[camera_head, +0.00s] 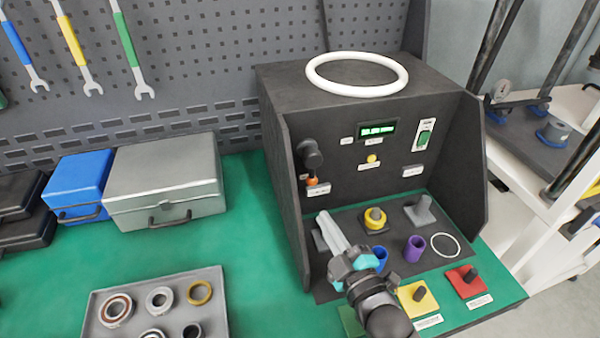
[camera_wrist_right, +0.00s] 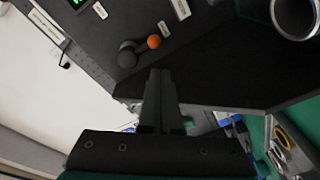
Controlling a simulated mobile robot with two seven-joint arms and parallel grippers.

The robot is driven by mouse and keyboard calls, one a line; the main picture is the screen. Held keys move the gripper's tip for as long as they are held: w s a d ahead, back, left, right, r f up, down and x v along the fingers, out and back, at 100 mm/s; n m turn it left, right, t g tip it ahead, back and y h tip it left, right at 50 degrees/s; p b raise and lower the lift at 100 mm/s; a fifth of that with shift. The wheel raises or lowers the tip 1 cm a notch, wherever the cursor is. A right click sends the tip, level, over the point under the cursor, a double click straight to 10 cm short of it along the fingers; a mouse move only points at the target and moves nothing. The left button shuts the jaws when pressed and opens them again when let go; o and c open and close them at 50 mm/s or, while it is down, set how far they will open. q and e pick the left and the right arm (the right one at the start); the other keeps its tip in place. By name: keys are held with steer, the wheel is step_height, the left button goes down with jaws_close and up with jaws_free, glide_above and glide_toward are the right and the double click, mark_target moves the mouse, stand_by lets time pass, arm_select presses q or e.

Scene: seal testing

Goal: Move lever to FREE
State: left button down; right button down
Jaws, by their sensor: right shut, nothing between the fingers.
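The lever on the black test box (camera_head: 380,75) has a dark round hub (camera_head: 310,154) and an orange ball end (camera_head: 312,181). In the head view the ball hangs below the hub, beside a small white label (camera_head: 318,190) too small to read. The right wrist view also shows the orange ball (camera_wrist_right: 153,41) and the dark hub (camera_wrist_right: 127,55). My right gripper (camera_head: 322,215) is shut and empty, with its fingers pointing up toward the lever from below, apart from the ball. In the right wrist view its fingertips (camera_wrist_right: 158,73) are just short of the ball. My left gripper is out of view.
A white ring (camera_head: 357,88) lies on top of the box. A yellow ring (camera_head: 375,218), a purple cup (camera_head: 415,248) and a grey post (camera_head: 420,208) stand on the box floor. Yellow and red blocks (camera_head: 468,282) sit in front. Side walls (camera_head: 284,190) flank the panel.

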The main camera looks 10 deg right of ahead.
mark_target(311, 166)
steer(key=shift+w+r+t, duration=0.4)
steer(key=shift+r, duration=0.05)
steer(key=w+a+b, duration=0.1)
steer(key=w, duration=0.9)
steer(key=shift+a+r, duration=0.25)
steer(key=shift+r, duration=0.15)
steer(key=shift+s+n, duration=0.1)
steer(key=shift+n, duration=0.2)
